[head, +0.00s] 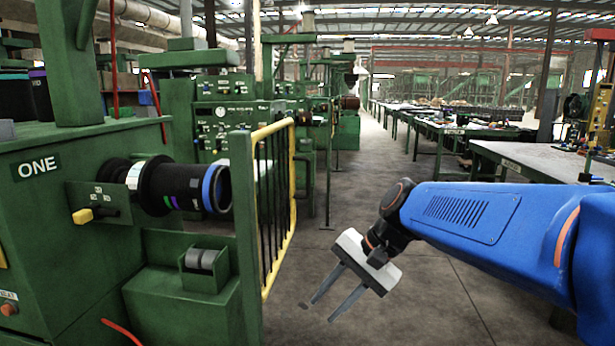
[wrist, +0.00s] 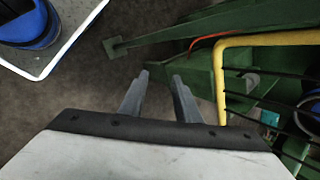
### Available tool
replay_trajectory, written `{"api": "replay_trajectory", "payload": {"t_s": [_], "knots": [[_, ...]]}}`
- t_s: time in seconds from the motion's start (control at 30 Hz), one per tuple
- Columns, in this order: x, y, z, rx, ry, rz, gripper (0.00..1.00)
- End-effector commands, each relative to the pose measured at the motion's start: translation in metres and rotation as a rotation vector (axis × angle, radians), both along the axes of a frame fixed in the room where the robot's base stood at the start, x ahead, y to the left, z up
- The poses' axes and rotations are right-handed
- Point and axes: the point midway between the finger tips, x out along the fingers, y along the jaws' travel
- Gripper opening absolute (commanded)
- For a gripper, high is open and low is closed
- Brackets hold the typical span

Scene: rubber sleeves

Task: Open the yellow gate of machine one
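Machine one (head: 38,167) is the green machine at the left of the head view, with a white "ONE" label. Its gate (head: 292,185) has a yellow frame and dark upright bars, and stands beside a green post (head: 243,215). In the wrist view the yellow frame (wrist: 270,39) is at the right. My gripper (head: 322,311) is open and empty, its two fingers apart and pointing down-left. It is to the right of the gate and apart from it in the head view. In the wrist view the fingertips (wrist: 161,77) are left of the yellow frame, touching nothing.
A black cylinder with coloured bands (head: 185,187) and a yellow-tipped lever (head: 92,214) are on machine one. More green machines (head: 225,125) stand behind. Green tables (head: 540,160) line the right. The grey aisle floor (head: 385,170) between is clear.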

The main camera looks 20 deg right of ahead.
Motion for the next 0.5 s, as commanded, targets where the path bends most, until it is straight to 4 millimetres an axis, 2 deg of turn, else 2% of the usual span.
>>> {"api": "replay_trajectory", "payload": {"t_s": [0.03, 0.17, 0.27, 0.37, 0.5], "knots": [[0.016, -0.004, 0.008, 0.078, 0.033, -0.071, 0.29], [0.057, -0.014, 0.036, 0.295, 0.113, -0.250, 0.29], [0.089, -0.030, 0.059, 0.468, 0.169, -0.373, 0.29], [0.121, -0.054, 0.083, 0.644, 0.218, -0.484, 0.29], [0.162, -0.102, 0.116, 0.891, 0.276, -0.613, 0.29]]}}
